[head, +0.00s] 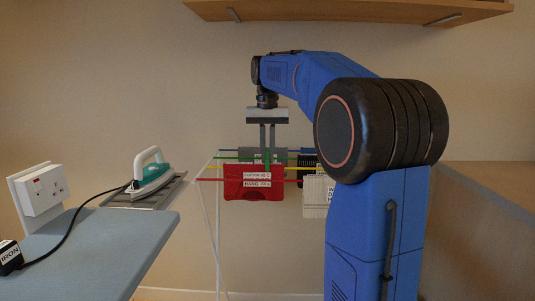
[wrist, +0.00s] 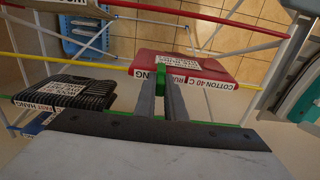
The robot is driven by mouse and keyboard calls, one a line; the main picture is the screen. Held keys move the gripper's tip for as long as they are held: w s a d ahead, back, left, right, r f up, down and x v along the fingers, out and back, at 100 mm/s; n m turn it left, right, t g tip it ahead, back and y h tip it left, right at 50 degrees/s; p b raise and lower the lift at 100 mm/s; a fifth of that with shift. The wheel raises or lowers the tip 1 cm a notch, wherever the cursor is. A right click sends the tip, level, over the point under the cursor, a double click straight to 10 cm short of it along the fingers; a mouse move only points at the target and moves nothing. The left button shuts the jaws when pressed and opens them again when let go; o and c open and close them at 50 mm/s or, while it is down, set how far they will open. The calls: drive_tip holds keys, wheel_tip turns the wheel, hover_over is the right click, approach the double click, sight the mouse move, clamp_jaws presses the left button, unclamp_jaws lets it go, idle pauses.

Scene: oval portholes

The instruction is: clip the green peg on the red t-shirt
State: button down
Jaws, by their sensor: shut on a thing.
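The red t-shirt (head: 233,183) hangs folded over a line of the drying rack, with white labels on its front. It also shows in the wrist view (wrist: 195,62). My gripper (head: 267,148) points straight down over the rack, behind the t-shirt's top edge as the head view shows it. In the wrist view my gripper (wrist: 161,82) is shut on the green peg (wrist: 161,76), which sits between the fingertips. The peg overlaps the near edge of the t-shirt in that view. I cannot tell whether the peg touches the cloth.
A dark striped garment (wrist: 65,93) and a pale garment (head: 315,190) hang on the rack close by. Blue, green, yellow and red lines run across the rack. An ironing board (head: 95,245) with an iron (head: 152,176) stands at left. A wooden shelf (head: 340,10) is overhead.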

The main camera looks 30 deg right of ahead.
sight(267, 150)
drive_tip(key=shift+f, duration=0.15)
drive_tip(key=c, duration=1.7)
unclamp_jaws()
drive_tip(key=shift+c, duration=0.2)
wheel_tip(267, 150, up, 12)
drive_tip(key=shift+a, duration=0.1)
drive_tip(key=s+a+f+n+t, duration=0.1)
drive_tip(key=s+a+f, duration=0.4)
drive_tip(key=s+f, duration=0.5)
drive_tip(key=s+a+f+n+t, duration=0.2)
drive_tip(key=s+a+f, duration=0.3)
drive_tip(key=s+f, duration=0.5)
drive_tip(key=s+a+f+n+t, duration=0.1)
drive_tip(key=s+a+f+n, duration=0.2)
drive_tip(key=s+f, duration=0.7)
wheel_tip(267, 150, down, 6)
drive_tip(key=a, duration=0.2)
drive_tip(key=shift+a+r+n+t, duration=0.25)
drive_tip(key=shift+a+n+t, duration=0.05)
drive_tip(key=shift+n+t, duration=0.1)
